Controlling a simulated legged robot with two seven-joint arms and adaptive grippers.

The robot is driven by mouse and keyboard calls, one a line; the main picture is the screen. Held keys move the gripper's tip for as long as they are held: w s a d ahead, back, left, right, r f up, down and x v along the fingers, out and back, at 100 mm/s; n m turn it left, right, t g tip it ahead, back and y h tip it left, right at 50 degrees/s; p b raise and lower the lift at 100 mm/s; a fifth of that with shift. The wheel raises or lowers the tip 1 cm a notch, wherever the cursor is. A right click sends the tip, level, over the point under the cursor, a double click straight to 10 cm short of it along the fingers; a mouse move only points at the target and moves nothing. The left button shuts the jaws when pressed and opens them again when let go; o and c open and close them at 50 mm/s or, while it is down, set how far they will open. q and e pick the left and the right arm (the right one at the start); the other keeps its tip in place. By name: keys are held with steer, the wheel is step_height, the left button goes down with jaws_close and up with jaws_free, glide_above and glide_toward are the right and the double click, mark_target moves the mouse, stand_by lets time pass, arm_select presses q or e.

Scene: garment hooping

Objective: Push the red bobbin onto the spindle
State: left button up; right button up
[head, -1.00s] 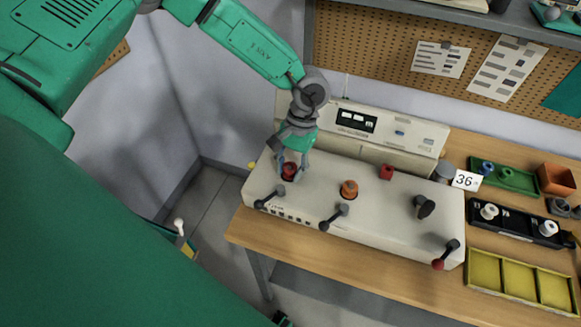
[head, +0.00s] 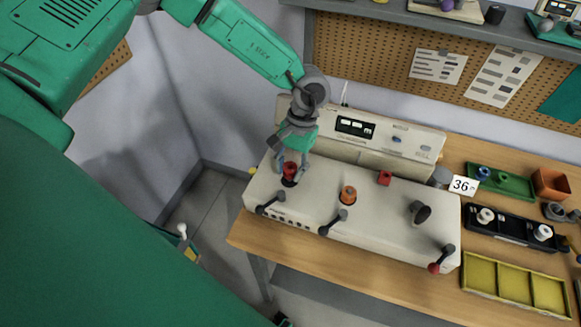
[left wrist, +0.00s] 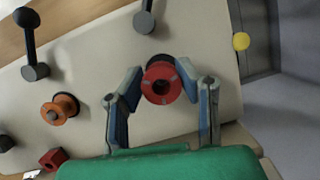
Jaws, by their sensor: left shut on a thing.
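The red bobbin (head: 289,170) is at the left end of the pale machine (head: 385,205), over a dark round base. It also shows in the left wrist view (left wrist: 161,83), with a dark hole in its middle. The spindle under it is hidden, so I cannot tell how far down the bobbin sits. My left gripper (head: 291,175) comes from behind and above, its fingers on either side of the bobbin, shut on it. In the left wrist view the fingers (left wrist: 168,88) flank the red flange. My right gripper is not in view.
An orange bobbin (head: 348,195) sits mid-machine, with a red block (head: 384,178) behind it. Levers (head: 271,202) line the front edge, and a dark knob (head: 420,213) stands at the right. Trays, including a yellow one (head: 513,260), fill the table's right side.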

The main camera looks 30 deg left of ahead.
arm_select(q)
steer(key=shift+a+p, duration=0.1)
steer(key=shift+p, duration=0.55)
stand_by(1.2)
steer(key=shift+f+b, duration=0.75)
steer(key=shift+f, duration=0.55)
steer(key=o, duration=1)
steer(key=shift+o, duration=0.2)
steer(key=shift+w+r, duration=0.1)
steer(key=shift+r, duration=0.1)
steer(key=v, duration=1.1)
steer(key=shift+r, duration=0.2)
